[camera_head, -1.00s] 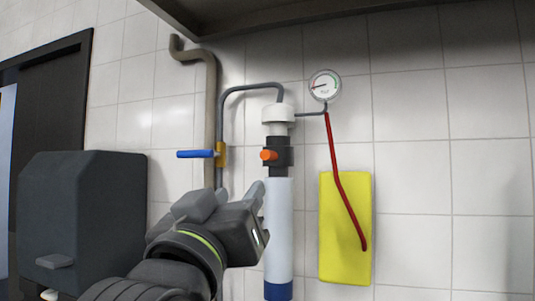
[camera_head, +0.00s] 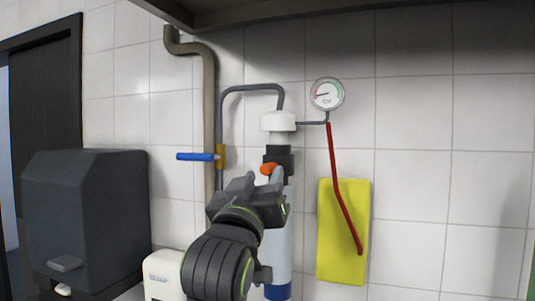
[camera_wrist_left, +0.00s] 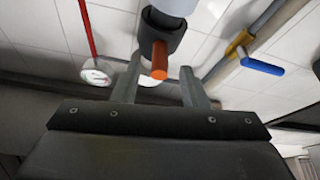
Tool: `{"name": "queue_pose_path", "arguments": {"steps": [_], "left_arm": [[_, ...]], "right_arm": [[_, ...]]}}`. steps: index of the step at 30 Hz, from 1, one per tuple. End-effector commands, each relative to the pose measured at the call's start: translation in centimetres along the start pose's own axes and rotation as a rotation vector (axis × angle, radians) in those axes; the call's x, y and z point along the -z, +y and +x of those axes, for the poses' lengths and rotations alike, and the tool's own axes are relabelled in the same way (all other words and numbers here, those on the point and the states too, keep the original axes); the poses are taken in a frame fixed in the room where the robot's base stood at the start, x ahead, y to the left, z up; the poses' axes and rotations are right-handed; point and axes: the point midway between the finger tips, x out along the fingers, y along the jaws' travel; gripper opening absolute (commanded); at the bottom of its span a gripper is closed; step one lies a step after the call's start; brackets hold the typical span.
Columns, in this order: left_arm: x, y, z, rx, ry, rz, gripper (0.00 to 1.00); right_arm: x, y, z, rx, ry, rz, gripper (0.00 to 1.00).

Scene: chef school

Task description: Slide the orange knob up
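The orange knob (camera_head: 268,169) sticks out from a black collar (camera_head: 279,155) on a white vertical cylinder (camera_head: 276,240) against the tiled wall. My left gripper (camera_head: 262,176) is just below and in front of the knob in the head view, partly covering the collar and cylinder. In the left wrist view the knob (camera_wrist_left: 159,60) shows between the two spread fingers of my left gripper (camera_wrist_left: 157,82), with space on both sides. The gripper is open and holds nothing. My right gripper is not in view.
A blue-handled valve (camera_head: 195,156) sits on the pipe to the left. A pressure gauge (camera_head: 327,94), red tube (camera_head: 341,190) and yellow cloth (camera_head: 327,235) are to the right. A dark box (camera_head: 85,215) and a soap dispenser (camera_head: 162,277) are at left. A shelf overhangs above.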

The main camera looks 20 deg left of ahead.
Motion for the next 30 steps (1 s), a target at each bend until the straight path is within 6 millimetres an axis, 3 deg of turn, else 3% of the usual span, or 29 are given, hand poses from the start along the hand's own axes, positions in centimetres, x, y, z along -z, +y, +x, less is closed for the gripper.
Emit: {"name": "queue_pose_path", "arguments": {"steps": [3, 7, 20, 28, 30], "left_arm": [[0.3, 0.0, 2.1, 0.002, -0.002, 0.002, 0.40], [0.1, 0.0, 3.5, 0.002, -0.003, 0.001, 0.40], [-0.1, 0.0, 4.2, 0.001, 0.000, 0.000, 0.38], [0.0, 0.0, 4.1, 0.000, 0.000, 0.000, 0.03], [0.0, 0.0, 4.1, 0.000, 0.000, 0.000, 0.00]], "right_arm": [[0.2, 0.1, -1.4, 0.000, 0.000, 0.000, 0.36], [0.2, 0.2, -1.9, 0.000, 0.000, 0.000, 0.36], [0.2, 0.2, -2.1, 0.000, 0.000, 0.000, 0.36], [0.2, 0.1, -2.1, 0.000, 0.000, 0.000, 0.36], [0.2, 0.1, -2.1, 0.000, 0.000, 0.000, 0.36]]}}
